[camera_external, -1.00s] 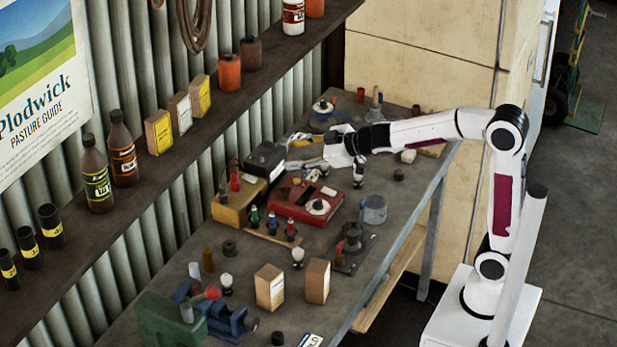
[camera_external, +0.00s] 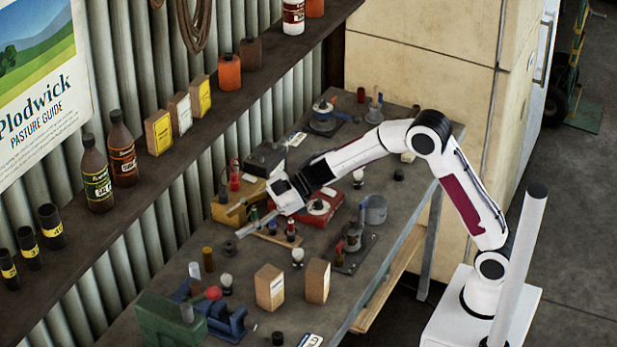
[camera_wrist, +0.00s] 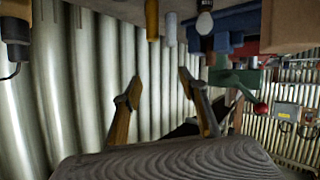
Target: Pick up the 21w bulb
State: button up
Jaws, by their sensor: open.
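Several bulbs with white glass and dark bases stand on the bench. One bulb (camera_external: 298,255) is in front of the red box, one bulb (camera_external: 227,280) is near the blue vise, and one bulb (camera_external: 358,176) is further back. No wattage is readable, so I cannot tell which is the 21w bulb. My gripper (camera_external: 240,220) is open and empty, above the bench at the wooden strip of small coloured pieces, left of the front bulb. In the wrist view my open fingers (camera_wrist: 159,78) show with nothing between them. A bulb (camera_wrist: 204,22) hangs at the top edge there, as the view is inverted.
A blue vise (camera_external: 228,322), a green block (camera_external: 170,318) and two cardboard boxes (camera_external: 270,287) occupy the near bench. A red box (camera_external: 325,207), a yellow box (camera_external: 228,211) and a metal cup (camera_external: 374,209) stand further back. The corrugated wall and shelf (camera_external: 150,185) border the left.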

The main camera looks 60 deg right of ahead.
aim_at(225, 279)
jog(key=s+a+f+g+y, duration=0.1)
jog(key=f, duration=0.1)
jog(key=s+a+f+n+g+y, duration=0.1)
jog(key=s+a+f+g, duration=0.1)
jog(key=f, duration=0.1)
jog(key=s+a+f+n+g, duration=0.1)
jog(key=a+f+g, duration=0.1)
jog(key=f, duration=0.1)
jog(key=shift+s+f+y, duration=0.2)
jog(key=shift+f+y, duration=0.05)
jog(key=shift+y, duration=0.15)
jog(key=shift+x, duration=1.3)
jog(key=shift+w+a, duration=0.1)
jog(key=shift+w+x, duration=0.15)
jog(key=shift+x, duration=1.1)
jog(key=shift+w+x, duration=0.1)
jog(key=shift+x, duration=1.15)
jog(key=c, duration=1.2)
